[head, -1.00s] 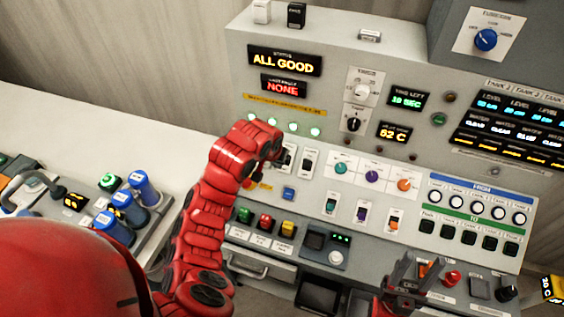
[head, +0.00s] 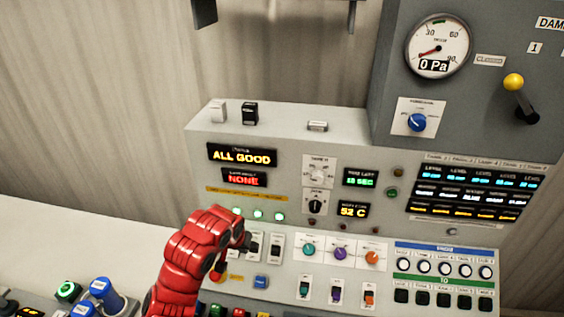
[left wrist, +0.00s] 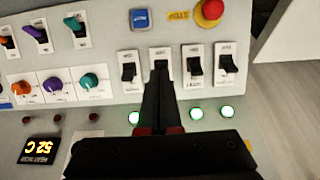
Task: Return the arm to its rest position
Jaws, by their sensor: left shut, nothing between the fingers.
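My red left arm (head: 190,262) reaches up from the bottom of the head view to the control panel (head: 290,205). Its gripper (head: 249,243) is at the row of black toggle switches, below the green lamps. In the left wrist view the gripper (left wrist: 160,72) is shut and empty, its fingertips in front of one toggle switch and partly covering it. I cannot tell whether they touch it. A neighbouring switch (left wrist: 127,66) stands beside the fingers, and two more (left wrist: 195,62) are on the other side. My right gripper is not in view.
A red stop button (left wrist: 209,11) and a blue button (left wrist: 140,19) are close to the switches. Knobs (head: 308,249) and coloured toggles (head: 339,292) line the panel to the right. Blue-capped cylinders (head: 102,290) stand at lower left. The pale counter (head: 80,240) left of the panel has clear room.

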